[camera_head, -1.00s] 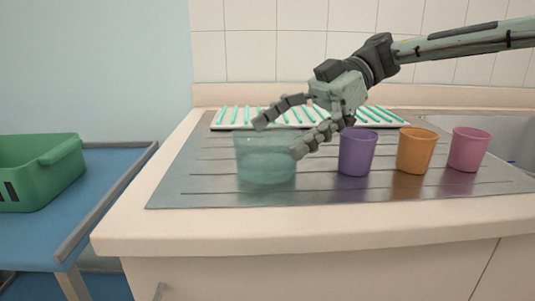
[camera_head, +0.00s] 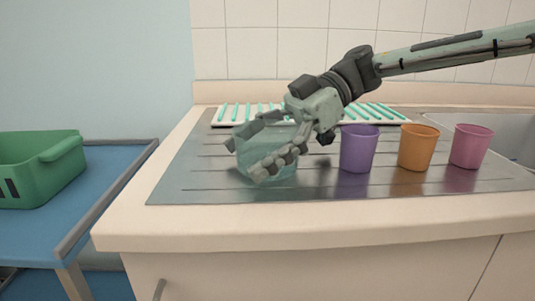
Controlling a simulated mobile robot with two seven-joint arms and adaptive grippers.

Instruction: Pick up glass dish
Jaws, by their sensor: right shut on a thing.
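The glass dish (camera_head: 284,170) is a clear, slightly teal, round vessel standing on the metal drainboard (camera_head: 210,187). My right gripper (camera_head: 248,160) reaches in from the right and is shut on the dish, with one finger at its far left side and the other across its front. The fingers and palm hide much of the dish's rim and front. The dish looks upright on the drainboard. My left gripper is not in view.
A purple cup (camera_head: 358,150), an orange cup (camera_head: 417,148) and a pink cup (camera_head: 470,147) stand to the right. A white rack with teal strips (camera_head: 228,113) lies behind. A sink (camera_head: 510,143) is at right. A green crate (camera_head: 40,170) sits on a blue cart (camera_head: 105,185) at left.

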